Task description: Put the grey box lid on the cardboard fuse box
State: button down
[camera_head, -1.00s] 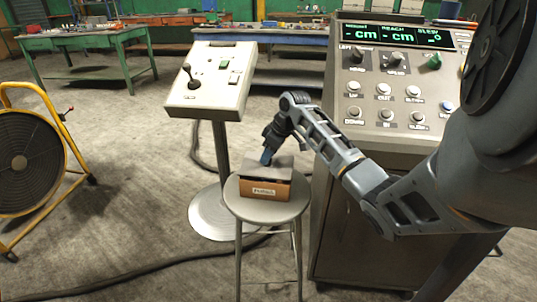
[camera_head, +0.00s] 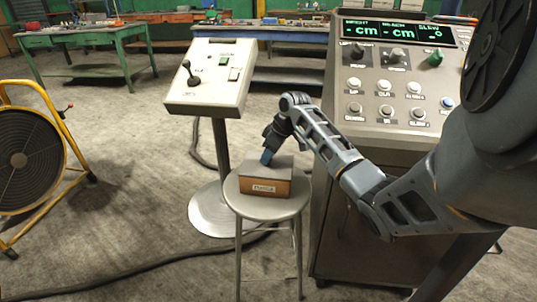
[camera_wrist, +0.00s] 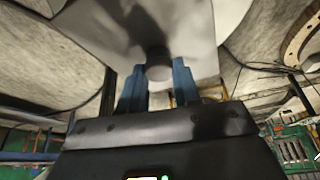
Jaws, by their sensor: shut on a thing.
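The cardboard fuse box (camera_head: 264,189) stands on a round grey stool, its labelled brown front facing me. The grey box lid (camera_head: 279,174) lies over the top of the box and looks about level and lined up with the front edge. Its far side is partly hidden by my gripper. My gripper (camera_head: 267,157) points down onto the lid from above. In the wrist view my gripper's blue fingers (camera_wrist: 159,80) are shut on the round knob of the grey lid (camera_wrist: 190,25). The box cannot be made out there.
The stool top (camera_head: 248,209) has a narrow bare rim around the box. A control pedestal (camera_head: 209,85) stands behind it, and a large console (camera_head: 385,95) is close on the right. A cable crosses the floor.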

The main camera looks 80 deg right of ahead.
aim_at(277, 167)
jog(key=c, duration=0.7)
grip_release()
jog(key=v, duration=0.8)
jog(key=shift+p, duration=0.3)
jog(key=shift+f, duration=0.1)
